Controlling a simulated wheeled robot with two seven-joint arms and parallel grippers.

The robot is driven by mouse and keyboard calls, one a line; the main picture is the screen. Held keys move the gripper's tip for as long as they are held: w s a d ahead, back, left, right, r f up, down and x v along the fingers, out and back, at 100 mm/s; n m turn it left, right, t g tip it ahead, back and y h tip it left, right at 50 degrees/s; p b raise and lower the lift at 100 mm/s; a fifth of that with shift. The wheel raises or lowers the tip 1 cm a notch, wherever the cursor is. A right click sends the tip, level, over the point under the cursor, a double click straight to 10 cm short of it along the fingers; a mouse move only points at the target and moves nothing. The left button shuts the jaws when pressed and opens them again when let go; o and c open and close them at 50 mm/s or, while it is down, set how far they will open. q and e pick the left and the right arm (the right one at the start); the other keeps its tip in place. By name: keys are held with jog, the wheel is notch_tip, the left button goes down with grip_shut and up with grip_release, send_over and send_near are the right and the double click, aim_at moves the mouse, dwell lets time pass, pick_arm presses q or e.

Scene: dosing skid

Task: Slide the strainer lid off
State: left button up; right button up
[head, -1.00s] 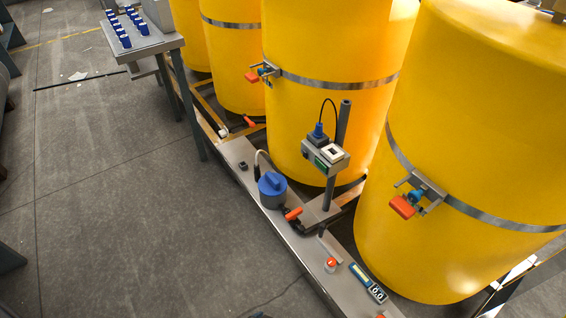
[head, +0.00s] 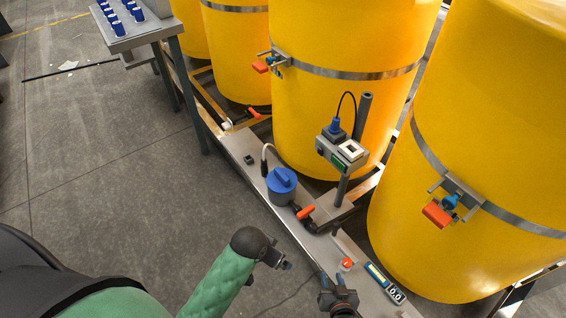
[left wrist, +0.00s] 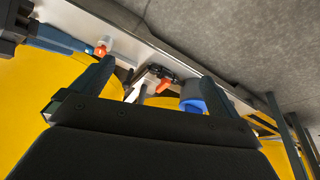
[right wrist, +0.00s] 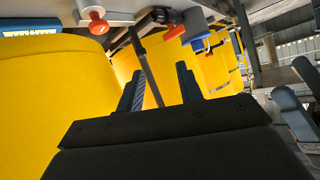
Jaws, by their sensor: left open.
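The strainer's blue round lid (head: 282,179) sits on its body on the skid's narrow metal ledge, with a raised bar across the top. The lid also shows in the left wrist view (left wrist: 212,96), partly behind a finger, and in the right wrist view (right wrist: 200,44). My left gripper (head: 286,263), at the end of the green-sleeved arm, is over the floor in front of the ledge, apart from the strainer. Its fingers are spread and empty in the left wrist view. My right gripper (head: 338,288) is near the ledge's front end, open and empty, away from the lid.
An orange valve handle (head: 306,212) lies right beside the strainer. A post with a grey instrument box (head: 343,152) stands behind it. A red button (head: 346,264) and a display (head: 384,281) are near my right gripper. Large yellow tanks (head: 340,110) line the back. The floor in front is clear.

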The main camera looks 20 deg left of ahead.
pick_arm(q)
jog(key=w+d+f+m+g, duration=0.1)
jog(key=w+d+f, duration=0.1)
jog(key=w, duration=0.4)
jog(key=w+d+f+m+g, duration=0.1)
jog(key=w+d+m, duration=0.1)
jog(key=w, duration=0.4)
jog(key=g+y, duration=0.2)
send_over(282, 173)
jog(key=shift+s+f+m, duration=0.15)
jog(key=shift+f+m, duration=0.25)
jog(key=shift+f, duration=0.55)
notch_tip(282, 173, down, 7)
jog(key=shift+r+b, duration=0.2)
jog(key=shift+b, duration=0.55)
jog(key=shift+f, duration=0.35)
pick_arm(e)
jog(key=w+r+t, duration=0.3)
jog(key=r, duration=0.5)
jog(key=w+r+t+y, duration=0.1)
jog(key=w+r+t, duration=0.2)
jog(key=r, duration=0.5)
jog(key=shift+a+r, duration=0.2)
jog(key=shift+r, duration=0.1)
